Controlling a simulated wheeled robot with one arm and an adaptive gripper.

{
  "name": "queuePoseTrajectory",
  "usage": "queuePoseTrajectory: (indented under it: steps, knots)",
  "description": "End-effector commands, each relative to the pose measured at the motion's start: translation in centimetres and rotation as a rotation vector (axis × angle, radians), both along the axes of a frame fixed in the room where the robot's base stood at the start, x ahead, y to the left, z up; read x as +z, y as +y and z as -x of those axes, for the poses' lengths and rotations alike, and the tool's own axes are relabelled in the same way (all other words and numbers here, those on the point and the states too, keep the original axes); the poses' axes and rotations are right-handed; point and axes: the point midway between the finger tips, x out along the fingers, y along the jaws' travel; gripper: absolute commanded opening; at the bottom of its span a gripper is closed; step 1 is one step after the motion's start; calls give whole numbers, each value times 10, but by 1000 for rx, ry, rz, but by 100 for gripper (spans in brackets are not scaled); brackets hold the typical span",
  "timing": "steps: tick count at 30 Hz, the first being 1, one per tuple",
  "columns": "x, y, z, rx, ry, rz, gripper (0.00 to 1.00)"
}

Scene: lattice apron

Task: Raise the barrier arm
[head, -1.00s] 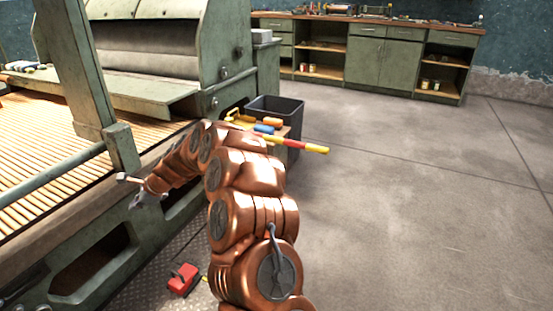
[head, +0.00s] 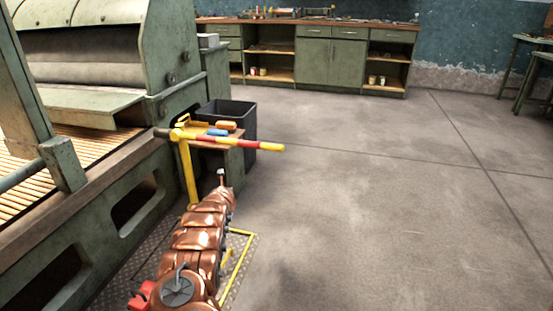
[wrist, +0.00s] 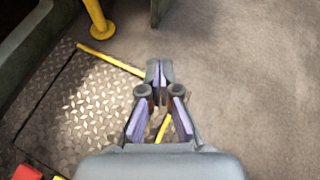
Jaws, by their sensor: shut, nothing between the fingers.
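The barrier arm (head: 244,144) is a red and yellow striped bar. It lies about level, reaching right from the top of a yellow post (head: 188,172) beside the green machine. My gripper (head: 221,172) is in front of and below the bar in the head view, right of the post, and apart from both. In the wrist view my gripper (wrist: 159,68) has its fingertips together with nothing between them, over the floor. The foot of the yellow post (wrist: 101,28) shows at the upper left there. The bar is out of the wrist view.
A metal tread plate (wrist: 95,95) with yellow edging lies below. The green machine (head: 90,200) stands close on the left. A black bin (head: 243,120) and a small stand with blue and orange items (head: 218,132) are behind the bar. Open concrete floor (head: 380,200) lies to the right.

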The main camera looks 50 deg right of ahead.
Motion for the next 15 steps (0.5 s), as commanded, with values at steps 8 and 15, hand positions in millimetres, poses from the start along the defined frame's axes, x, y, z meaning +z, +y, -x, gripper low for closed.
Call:
queuePoseTrajectory:
  steps: [8,15]
  knots:
    - [35,-112,87,-311,-184,162,0]
    - [73,-147,124,-414,-302,256,0]
